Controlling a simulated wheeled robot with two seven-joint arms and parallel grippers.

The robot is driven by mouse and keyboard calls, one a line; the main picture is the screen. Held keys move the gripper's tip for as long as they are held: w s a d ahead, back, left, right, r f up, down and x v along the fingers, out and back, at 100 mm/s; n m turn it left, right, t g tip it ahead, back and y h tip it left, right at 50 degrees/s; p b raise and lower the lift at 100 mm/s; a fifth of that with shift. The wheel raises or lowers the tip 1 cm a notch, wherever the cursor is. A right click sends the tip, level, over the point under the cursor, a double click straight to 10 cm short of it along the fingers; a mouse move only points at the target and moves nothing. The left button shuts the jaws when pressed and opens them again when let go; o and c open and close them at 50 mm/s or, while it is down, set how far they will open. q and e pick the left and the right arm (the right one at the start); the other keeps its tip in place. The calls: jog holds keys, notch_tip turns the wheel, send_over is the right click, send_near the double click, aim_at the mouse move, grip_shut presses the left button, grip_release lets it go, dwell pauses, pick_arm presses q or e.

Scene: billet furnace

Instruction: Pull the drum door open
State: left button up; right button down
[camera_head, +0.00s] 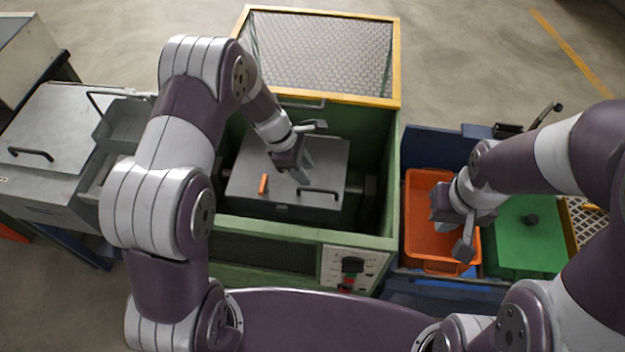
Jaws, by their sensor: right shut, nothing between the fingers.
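The grey drum (325,170) lies inside the open green machine. Its flat door has a black bar handle (318,191) near the front edge and a small orange latch (263,184) to the left of it. My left gripper (302,172) is over the middle of the drum door, behind the handle and apart from it. Its fingers are small and partly hidden by the hand, so I cannot tell how far they are apart. My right gripper (464,248) is shut and empty above the orange bin (419,190).
The machine's yellow-framed mesh lid (320,45) stands raised at the back. A control panel (352,268) is on its front. A grey cabinet (55,140) with handles stands left. A green lid (525,240) with a black knob lies right of the orange bin.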

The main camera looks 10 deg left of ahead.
aim_at(313, 188)
pick_arm(q)
jog(key=x, duration=0.5)
jog(key=shift+f, duration=0.15)
jog(key=shift+s+d+f, duration=0.1)
jog(key=shift+d+f, duration=0.25)
jog(key=shift+f, duration=0.1)
jog(key=shift+a+f, duration=0.1)
jog(key=shift+a, duration=0.05)
grip_shut()
jog(key=shift+p, duration=0.35)
